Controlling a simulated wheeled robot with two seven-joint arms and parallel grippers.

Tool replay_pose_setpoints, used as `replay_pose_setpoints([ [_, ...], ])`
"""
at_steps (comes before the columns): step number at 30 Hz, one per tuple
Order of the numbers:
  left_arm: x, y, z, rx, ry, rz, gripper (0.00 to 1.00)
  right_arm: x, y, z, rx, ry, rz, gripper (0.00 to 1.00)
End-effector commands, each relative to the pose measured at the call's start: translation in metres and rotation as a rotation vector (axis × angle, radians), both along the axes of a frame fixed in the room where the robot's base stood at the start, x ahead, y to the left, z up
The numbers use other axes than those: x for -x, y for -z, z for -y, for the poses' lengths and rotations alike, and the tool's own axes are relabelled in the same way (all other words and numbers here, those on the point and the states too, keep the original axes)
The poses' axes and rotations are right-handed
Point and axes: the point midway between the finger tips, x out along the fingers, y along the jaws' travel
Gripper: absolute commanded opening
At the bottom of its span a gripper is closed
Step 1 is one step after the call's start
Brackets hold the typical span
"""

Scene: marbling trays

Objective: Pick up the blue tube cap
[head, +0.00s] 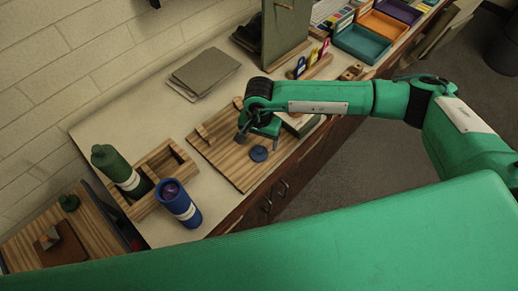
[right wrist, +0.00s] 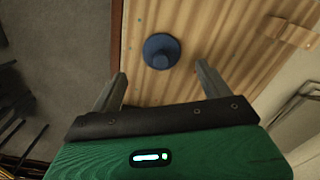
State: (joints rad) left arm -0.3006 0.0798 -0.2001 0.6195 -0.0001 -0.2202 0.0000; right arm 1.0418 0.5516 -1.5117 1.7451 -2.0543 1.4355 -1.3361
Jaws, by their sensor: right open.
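The blue tube cap (head: 259,153) lies on the striped wooden board (head: 228,167), near the board's front edge. It looks round with a raised knob in the right wrist view (right wrist: 161,50). My right gripper (head: 258,138) is above the board beside the cap, open and empty. In the right wrist view the cap sits just beyond and between the two fingertips (right wrist: 160,75), touching neither. A blue tube (head: 181,208) with a white label stands uncapped left of the board, purple showing in its mouth. My left gripper is out of view.
A wooden rack (head: 150,203) and a dark green bottle (head: 112,163) stand beside the blue tube. Grey sheets (head: 205,70) lie behind. Coloured trays (head: 358,43) are at the back right.

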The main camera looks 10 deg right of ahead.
Motion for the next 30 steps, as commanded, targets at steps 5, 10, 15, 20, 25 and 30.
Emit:
replay_pose_setpoints([
  [5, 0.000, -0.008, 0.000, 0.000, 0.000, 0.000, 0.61, 0.000, 0.008, 0.000, 0.001, 0.001, -0.002, 0.79],
  [10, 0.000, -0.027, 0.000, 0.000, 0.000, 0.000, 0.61, -0.001, 0.025, -0.001, 0.001, 0.001, -0.003, 0.79],
  [15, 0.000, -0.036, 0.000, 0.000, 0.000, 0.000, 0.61, -0.001, 0.047, -0.001, 0.001, 0.002, -0.002, 0.79],
  [20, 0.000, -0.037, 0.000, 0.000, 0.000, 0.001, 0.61, -0.001, 0.056, -0.001, 0.000, 0.001, -0.001, 0.79],
  [25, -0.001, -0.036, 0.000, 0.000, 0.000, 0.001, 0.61, -0.001, 0.056, -0.001, -0.001, 0.001, -0.001, 0.79],
  [30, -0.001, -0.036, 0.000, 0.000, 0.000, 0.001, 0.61, -0.002, 0.056, -0.001, -0.001, 0.001, -0.001, 0.48],
])
